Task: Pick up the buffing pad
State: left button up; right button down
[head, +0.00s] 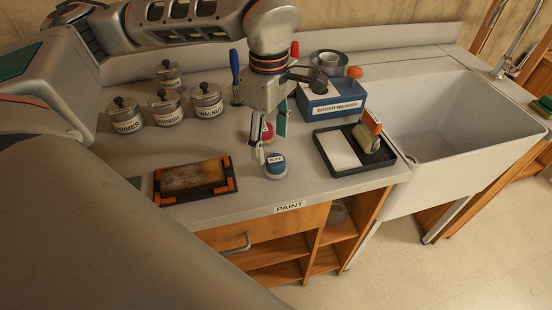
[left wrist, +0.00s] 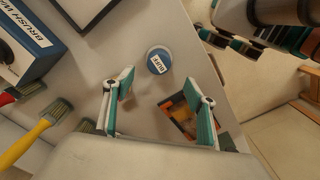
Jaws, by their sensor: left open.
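The buffing pad (head: 276,167) is a small round blue piece with a white label, lying on the counter near its front edge. It also shows in the left wrist view (left wrist: 159,62), with its label readable as BUFF. My left gripper (head: 269,143) is open and empty, pointing down above the counter, just behind and left of the pad in the head view. In the left wrist view the pad lies beyond the open fingertips (left wrist: 159,84), roughly centred between them, and nothing touches it.
A black-and-orange holder (head: 231,186) is left, several lidded jars (head: 207,99) farther back. A sink (head: 455,112) adjoins.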

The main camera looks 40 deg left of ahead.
aim_at(276, 160)
pick_arm(q)
notch_tip(276, 160, down, 2)
jog(key=shift+d, duration=0.1)
jog(key=f, duration=0.5)
jog(key=shift+w+d, duration=0.25)
jog(key=shift+d, duration=0.1)
jog(key=c, duration=1.2)
